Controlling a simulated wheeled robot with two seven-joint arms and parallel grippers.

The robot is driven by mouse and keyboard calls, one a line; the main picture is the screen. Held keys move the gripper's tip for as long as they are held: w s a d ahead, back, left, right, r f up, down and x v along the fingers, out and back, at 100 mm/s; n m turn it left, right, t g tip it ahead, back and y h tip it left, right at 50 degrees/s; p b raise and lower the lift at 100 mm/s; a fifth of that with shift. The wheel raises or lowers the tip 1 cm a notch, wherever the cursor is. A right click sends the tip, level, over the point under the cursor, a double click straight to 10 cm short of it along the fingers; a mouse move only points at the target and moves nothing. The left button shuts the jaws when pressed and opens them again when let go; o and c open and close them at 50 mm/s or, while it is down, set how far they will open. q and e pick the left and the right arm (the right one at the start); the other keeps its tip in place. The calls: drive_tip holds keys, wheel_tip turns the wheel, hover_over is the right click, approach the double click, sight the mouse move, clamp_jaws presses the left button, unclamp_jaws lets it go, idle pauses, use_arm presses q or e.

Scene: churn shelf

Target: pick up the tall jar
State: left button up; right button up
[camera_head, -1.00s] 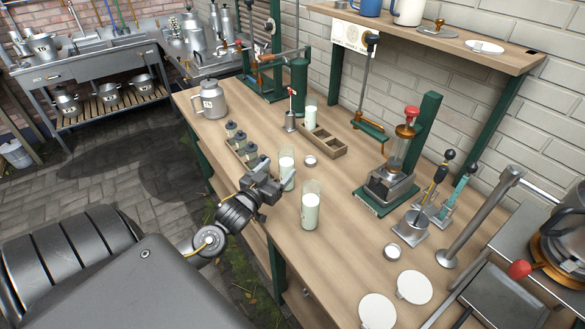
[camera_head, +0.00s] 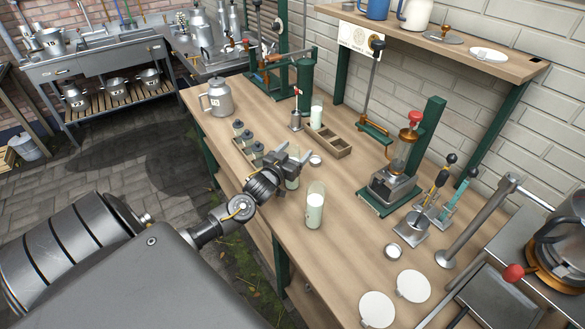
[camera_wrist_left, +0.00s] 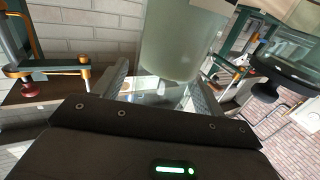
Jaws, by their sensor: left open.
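A glass jar with pale milk-like contents (camera_head: 292,183) stands on the workbench in the head view, partly hidden by my left gripper (camera_head: 298,157). In the left wrist view, a large greenish glass jar (camera_wrist_left: 180,45) fills the upper middle, between the two fingers of my open left gripper (camera_wrist_left: 162,88). I cannot tell whether the fingers touch it. Another glass jar with white contents (camera_head: 315,206) stands upright nearer the front; it looks taller. A third white-filled jar (camera_head: 317,113) stands at the wooden tray behind. My right gripper is not in view.
Several small dark-lidded containers (camera_head: 247,139) stand in a row just left of the gripper. A small round tin (camera_head: 316,160) and a compartmented wooden tray (camera_head: 336,148) lie to the right. A green-based press (camera_head: 390,190) stands farther right. The front jar has clear bench around it.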

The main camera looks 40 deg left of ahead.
use_arm(q)
drive_tip(key=shift+w, duration=0.1)
clamp_jaws()
idle(0.5)
drive_tip(key=shift+r, duration=0.2)
